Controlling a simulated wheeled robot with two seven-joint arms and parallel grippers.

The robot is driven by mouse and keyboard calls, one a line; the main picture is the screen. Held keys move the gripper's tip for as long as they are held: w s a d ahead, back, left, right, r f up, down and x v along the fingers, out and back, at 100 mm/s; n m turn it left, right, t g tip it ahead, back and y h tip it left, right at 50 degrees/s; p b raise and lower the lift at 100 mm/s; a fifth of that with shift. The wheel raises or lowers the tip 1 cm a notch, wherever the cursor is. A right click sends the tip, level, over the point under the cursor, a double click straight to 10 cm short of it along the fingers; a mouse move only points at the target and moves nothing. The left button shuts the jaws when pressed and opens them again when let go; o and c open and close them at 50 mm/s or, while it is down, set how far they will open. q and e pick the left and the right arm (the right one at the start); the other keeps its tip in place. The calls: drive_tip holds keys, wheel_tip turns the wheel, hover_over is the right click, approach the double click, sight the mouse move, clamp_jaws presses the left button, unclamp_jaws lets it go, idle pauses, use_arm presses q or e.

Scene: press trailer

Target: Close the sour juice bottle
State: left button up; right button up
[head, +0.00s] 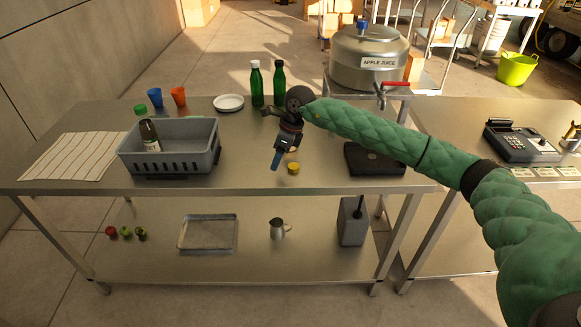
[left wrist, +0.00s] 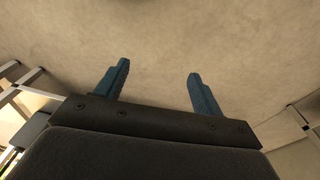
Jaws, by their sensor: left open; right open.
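A dark bottle (head: 149,134) with a pale label stands in the grey crate (head: 168,166), and a green cap shows at its top left. Two green bottles stand at the back of the steel table, one (head: 256,86) with a white top and one (head: 280,84) beside it. I cannot read which is the sour juice. A small yellow cap-like piece (head: 293,168) lies near the table's front edge. My right gripper (head: 277,162) points down just left of it, open, holding nothing visible. My left gripper (left wrist: 157,84) is open and empty before a plain beige surface, out of the head view.
Blue (head: 155,97) and orange (head: 178,96) cups and a white plate (head: 229,102) stand at the back. A striped cloth (head: 72,156) lies at left. The juice tank (head: 368,58), black scale-like device (head: 374,159) and cash register (head: 522,142) are at right.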

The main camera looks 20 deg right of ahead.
drive_tip(key=d, duration=0.1)
drive_tip(key=w+d+r+h, duration=0.1)
drive_tip(key=d, duration=0.1)
drive_tip(key=d+r+h, duration=0.1)
drive_tip(key=d, duration=0.1)
drive_tip(key=shift+w+d, duration=0.1)
drive_tip(key=shift+w, duration=0.25)
drive_tip(key=shift+w+d+r+h, duration=0.1)
drive_tip(key=shift+d+r+h, duration=0.1)
drive_tip(key=shift+h, duration=0.1)
drive_tip(key=shift+d, duration=0.1)
use_arm(q)
drive_tip(key=shift+w+d+r, duration=0.15)
drive_tip(key=shift+w+r, duration=0.1)
drive_tip(key=shift+w, duration=0.45)
drive_tip(key=shift+s, duration=0.15)
